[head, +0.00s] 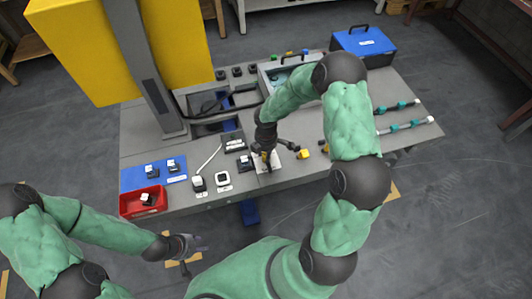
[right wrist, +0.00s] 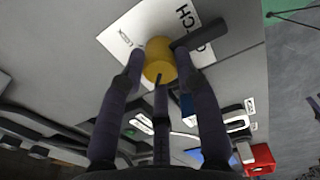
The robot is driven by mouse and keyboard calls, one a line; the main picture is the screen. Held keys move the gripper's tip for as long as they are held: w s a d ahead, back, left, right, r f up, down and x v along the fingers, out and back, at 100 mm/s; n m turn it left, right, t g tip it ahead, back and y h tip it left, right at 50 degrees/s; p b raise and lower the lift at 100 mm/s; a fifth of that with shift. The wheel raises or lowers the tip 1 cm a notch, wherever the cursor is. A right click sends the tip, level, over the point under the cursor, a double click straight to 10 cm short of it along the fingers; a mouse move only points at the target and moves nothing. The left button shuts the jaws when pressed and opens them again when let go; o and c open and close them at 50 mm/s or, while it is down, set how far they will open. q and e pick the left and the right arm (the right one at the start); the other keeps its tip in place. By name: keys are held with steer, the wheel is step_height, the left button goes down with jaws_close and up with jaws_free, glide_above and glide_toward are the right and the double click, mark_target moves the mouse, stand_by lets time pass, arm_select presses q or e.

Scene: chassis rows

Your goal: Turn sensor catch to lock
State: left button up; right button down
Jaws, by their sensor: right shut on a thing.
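The sensor catch is a round yellow knob (right wrist: 160,62) on a white label plate (right wrist: 120,38), seen in the right wrist view. Part of the lettering reads "CH", and a smaller word looks like "LOCK". A dark bar (right wrist: 205,36) lies beside the knob and points up and right. My right gripper (right wrist: 160,78) is shut on the knob, one finger on each side. In the head view my right gripper (head: 266,157) is over the white plate at the bench's front and hides most of it. My left gripper (head: 190,245) is empty off the front edge; its opening is unclear.
The grey bench (head: 230,195) carries a red bin (head: 143,201) and blue mat (head: 135,178) at left, small white devices (head: 222,179), a yellow piece (head: 303,154), a blue case (head: 363,43) at back right and teal-banded rods (head: 405,126) at right. A grey column (head: 145,65) stands at left.

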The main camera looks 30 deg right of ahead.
steer(key=m+b, duration=0.2)
steer(key=m, duration=0.3)
steer(key=shift+f, duration=0.1)
steer(key=m+b, duration=0.1)
steer(key=m, duration=0.3)
steer(key=shift+m, duration=0.3)
steer(key=m+b, duration=0.2)
steer(key=m, duration=0.2)
steer(key=shift+m+b, duration=0.65)
steer(key=shift+m, duration=1.45)
steer(key=c, duration=0.9)
jaws_free()
